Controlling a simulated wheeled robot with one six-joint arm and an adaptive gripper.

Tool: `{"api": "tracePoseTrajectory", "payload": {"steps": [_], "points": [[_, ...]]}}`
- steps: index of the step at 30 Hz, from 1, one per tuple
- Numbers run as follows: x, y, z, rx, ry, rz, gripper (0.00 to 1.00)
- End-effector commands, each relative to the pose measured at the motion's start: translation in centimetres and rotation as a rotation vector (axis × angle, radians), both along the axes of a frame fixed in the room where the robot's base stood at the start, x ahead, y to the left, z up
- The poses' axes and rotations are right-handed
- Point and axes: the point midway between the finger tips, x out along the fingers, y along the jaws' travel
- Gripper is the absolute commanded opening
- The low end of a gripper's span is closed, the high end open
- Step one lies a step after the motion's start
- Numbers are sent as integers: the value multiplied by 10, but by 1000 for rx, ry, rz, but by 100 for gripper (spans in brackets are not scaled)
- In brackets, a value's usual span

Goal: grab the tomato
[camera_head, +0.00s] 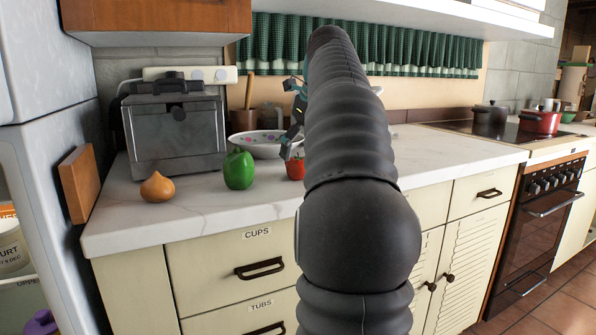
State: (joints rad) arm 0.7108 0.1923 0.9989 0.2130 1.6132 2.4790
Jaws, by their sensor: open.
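A red tomato (295,169) with a green top sits on the white marble counter, partly hidden on its right by my arm. My gripper (288,150) is open and is partly hidden behind my arm; its visible fingers show just above the tomato, in front of the bowl. I cannot tell whether a finger touches the tomato. Nothing shows between the fingers that I can make out.
A green pepper (239,170) stands just left of the tomato, and an onion (157,187) lies farther left. A patterned bowl (259,144) stands behind. A toaster oven (173,132) stands at the back left. The counter (440,153) right of my arm is clear.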

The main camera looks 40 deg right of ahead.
Motion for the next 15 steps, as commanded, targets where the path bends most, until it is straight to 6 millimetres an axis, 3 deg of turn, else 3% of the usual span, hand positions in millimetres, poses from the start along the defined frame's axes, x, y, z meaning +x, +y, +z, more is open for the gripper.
{"api": "tracePoseTrajectory", "payload": {"steps": [9,15], "points": [[16,-1,-40,1,1,0,88],[18,-2,-42,-1,-1,0,88]]}}
